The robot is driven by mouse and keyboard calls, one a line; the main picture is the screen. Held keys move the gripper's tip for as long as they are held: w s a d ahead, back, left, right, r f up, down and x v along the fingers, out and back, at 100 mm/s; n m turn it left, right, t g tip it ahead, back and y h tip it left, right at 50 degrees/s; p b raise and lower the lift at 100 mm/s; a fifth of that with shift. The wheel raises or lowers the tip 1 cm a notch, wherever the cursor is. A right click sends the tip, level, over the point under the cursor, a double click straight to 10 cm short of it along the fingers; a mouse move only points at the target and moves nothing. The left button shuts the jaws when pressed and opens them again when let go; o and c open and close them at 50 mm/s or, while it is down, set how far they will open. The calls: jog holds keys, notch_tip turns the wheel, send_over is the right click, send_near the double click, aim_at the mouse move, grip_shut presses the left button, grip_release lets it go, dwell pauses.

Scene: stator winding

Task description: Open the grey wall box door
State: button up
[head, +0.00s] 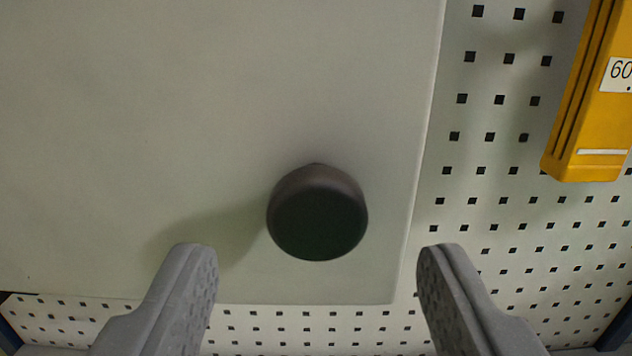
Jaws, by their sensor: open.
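The grey wall box door (130,130) fills the left and middle of the head view as a flat, pale panel. Its right edge and bottom edge show. It looks shut, though its hinge side is out of view. A dark round knob (317,213) stands out from the door near its lower right corner. My gripper (318,268) is open, with one grey finger to the lower left of the knob and one to the lower right. The knob appears between and above the fingertips, and neither finger appears to touch it.
A perforated white panel (490,225) lies behind the door, to its right and below. A yellow case (593,110) with a label reading "60" is at the upper right. Dark blue edges show at both lower corners.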

aim_at(318, 223)
jog(key=shift+w+p, duration=1)
jog(key=shift+w, duration=0.55)
